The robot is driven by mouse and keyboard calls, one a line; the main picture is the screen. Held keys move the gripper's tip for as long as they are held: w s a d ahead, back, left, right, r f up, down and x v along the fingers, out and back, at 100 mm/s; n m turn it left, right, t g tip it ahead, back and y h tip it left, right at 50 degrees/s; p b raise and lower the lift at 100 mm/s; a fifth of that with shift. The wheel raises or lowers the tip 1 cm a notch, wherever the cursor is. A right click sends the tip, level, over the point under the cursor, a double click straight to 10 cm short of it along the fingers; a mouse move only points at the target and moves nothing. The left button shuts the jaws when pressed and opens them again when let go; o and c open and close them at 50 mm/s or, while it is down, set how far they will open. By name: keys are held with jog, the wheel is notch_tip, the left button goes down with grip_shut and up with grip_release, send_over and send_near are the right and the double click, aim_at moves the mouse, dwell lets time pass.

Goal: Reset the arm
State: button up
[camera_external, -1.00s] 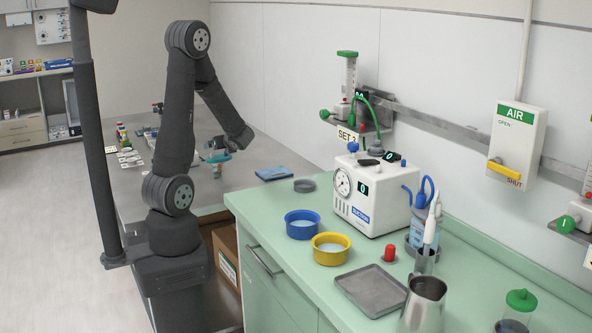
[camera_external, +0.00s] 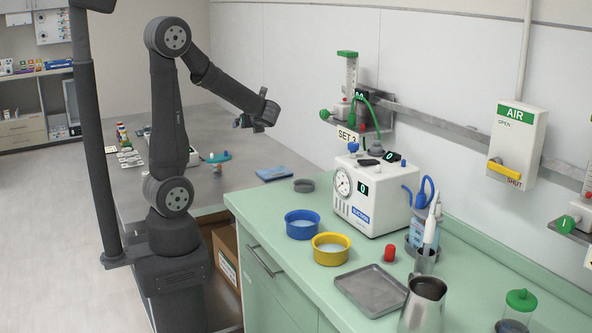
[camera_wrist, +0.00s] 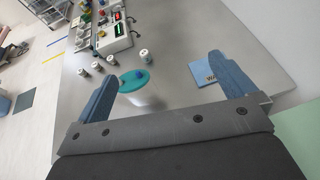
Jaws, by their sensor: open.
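My arm rises beside the grey metal table (camera_external: 225,115), with its forearm sloping down to the right. My gripper (camera_external: 252,124) hangs in the air above the far part of this table, clear of everything. In the wrist view my gripper (camera_wrist: 161,70) has its two blue-grey fingers spread wide, with nothing held between them. Below, on the grey table, a teal round lid-like thing with a blue knob (camera_wrist: 134,80) shows between the fingers, well apart from them.
A blue booklet (camera_external: 274,173) lies near the table's right edge. The green counter (camera_external: 270,220) holds a blue bowl (camera_external: 302,225), a yellow bowl (camera_external: 331,249), a white suction machine (camera_external: 375,195), a grey tray (camera_external: 371,290) and a metal jug (camera_external: 423,303). Small jars (camera_wrist: 110,62) stand on the table.

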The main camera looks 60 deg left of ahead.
jog(key=w+d+r+m+t+h, duration=0.2)
jog(key=w+d+r+m+t, duration=0.2)
jog(key=d+r, duration=0.5)
jog(key=w+d+r+m+t+h, duration=0.2)
jog(key=w+d+r+m+t, duration=0.2)
jog(key=w+d+r, duration=0.4)
jog(key=shift+w+d+r+h, duration=0.25)
jog(key=shift+d+r, duration=1.05)
jog(key=shift+r, duration=2)
